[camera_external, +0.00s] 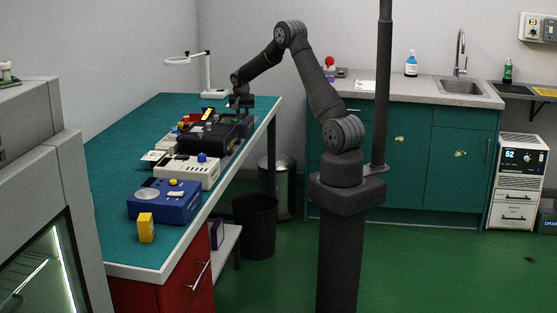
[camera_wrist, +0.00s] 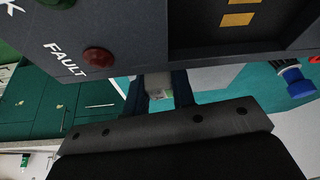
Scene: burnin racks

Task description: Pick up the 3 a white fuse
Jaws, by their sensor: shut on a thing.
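My gripper (camera_external: 240,104) is at the far end of the bench, at the black device. In the wrist view my gripper (camera_wrist: 159,92) has its two dark fingers shut on a small pale piece, which I take for the white fuse (camera_wrist: 158,82). Only a little of the fuse shows between the fingers, and its 3 A marking cannot be read. The fuse is too small to make out in the external view.
The black device (camera_external: 214,131) is close to my gripper; its dark panel (camera_wrist: 115,22) with a red FAULT button (camera_wrist: 97,61) fills the top of the wrist view. A white device (camera_external: 187,170), a blue device (camera_external: 165,203) and a yellow block (camera_external: 146,228) stand nearer on the green bench (camera_external: 112,180).

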